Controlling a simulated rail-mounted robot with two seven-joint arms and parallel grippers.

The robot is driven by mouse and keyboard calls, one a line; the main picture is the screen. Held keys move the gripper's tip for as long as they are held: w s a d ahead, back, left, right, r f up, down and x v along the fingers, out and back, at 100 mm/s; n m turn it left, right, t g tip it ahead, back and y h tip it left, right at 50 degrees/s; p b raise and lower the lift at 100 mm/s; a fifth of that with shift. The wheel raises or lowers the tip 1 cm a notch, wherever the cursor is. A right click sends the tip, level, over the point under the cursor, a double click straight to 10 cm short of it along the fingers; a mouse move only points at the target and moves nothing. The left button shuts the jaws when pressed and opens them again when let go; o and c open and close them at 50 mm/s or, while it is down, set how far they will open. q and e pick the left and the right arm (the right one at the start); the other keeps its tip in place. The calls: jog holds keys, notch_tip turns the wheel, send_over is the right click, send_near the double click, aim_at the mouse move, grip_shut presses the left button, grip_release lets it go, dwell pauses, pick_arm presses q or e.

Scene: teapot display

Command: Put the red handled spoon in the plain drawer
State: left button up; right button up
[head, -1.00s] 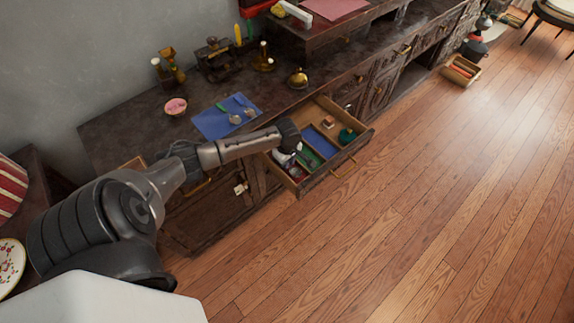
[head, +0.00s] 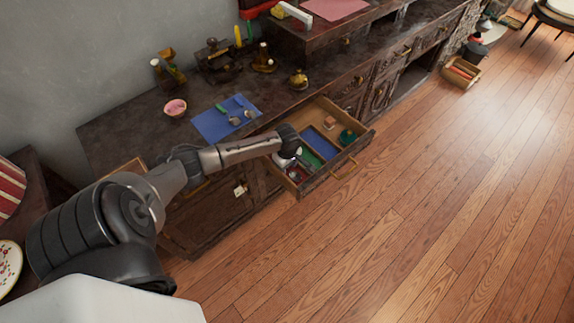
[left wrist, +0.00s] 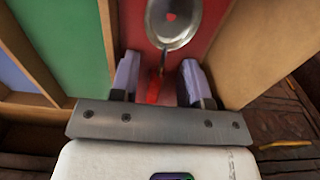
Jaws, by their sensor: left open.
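The red handled spoon lies in the red-floored compartment of the open, divided drawer (head: 352,150). In the left wrist view its metal bowl (left wrist: 173,22) is at the top, and its red handle (left wrist: 155,88) runs down between my fingers. My left gripper (left wrist: 160,78) is open, with one finger on each side of the handle. No grip on it shows. In the head view my left wrist is over the near left part of the drawer and hides most of the gripper and the spoon. My right gripper is not in view.
The drawer also has green and blue compartments, a teal item (head: 347,136) and a small block (head: 329,123). A blue mat (head: 208,126) with spoons lies on the counter, beside a pink bowl (head: 175,107). A light wooden edge (head: 128,167) shows behind my arm. The floor in front is clear.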

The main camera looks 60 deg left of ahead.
pick_arm(q)
jog(key=shift+r, duration=0.35)
notch_tip(320, 180, up, 11)
jog(key=p, duration=0.5)
jog(key=s+d+f+m, duration=0.1)
jog(key=d+m, duration=0.1)
jog(key=d, duration=0.1)
jog(key=s+d+f+m, duration=0.1)
jog(key=s+d+m, duration=0.1)
jog(key=d, duration=0.2)
jog(key=s+d+f+m, duration=0.1)
jog(key=s+d+m, duration=0.1)
jog(key=d, duration=0.1)
jog(key=shift+d+f+m, duration=0.25)
jog(key=shift+f+m, duration=0.05)
jog(key=shift+m, duration=0.1)
jog(key=s+d+r+m+t, duration=0.1)
jog(key=s+d+m+t, duration=0.1)
jog(key=s+d+m, duration=0.95)
jog(key=s+d+r+m+t, duration=0.1)
jog(key=s+d+r+m, duration=0.3)
jog(key=d+r, duration=0.1)
jog(key=shift+s+d+r+t, duration=0.2)
jog(key=shift+d+r+t, duration=0.15)
jog(key=shift+r, duration=0.2)
